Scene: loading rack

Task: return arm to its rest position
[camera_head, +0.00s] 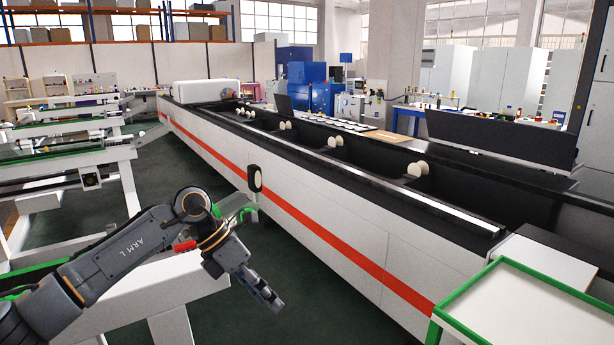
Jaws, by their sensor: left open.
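My left gripper (265,292) points down and to the right above the dark green floor. It is open, and I see nothing held in it. It is apart from the long white machine to its right. My right arm and right gripper are not in view.
A long white machine (330,235) with a red stripe runs along the right. White racks (60,170) with green edges stand at left, close behind my arm. A green-rimmed tray (470,303) is at lower right. Floor (340,315) between is clear.

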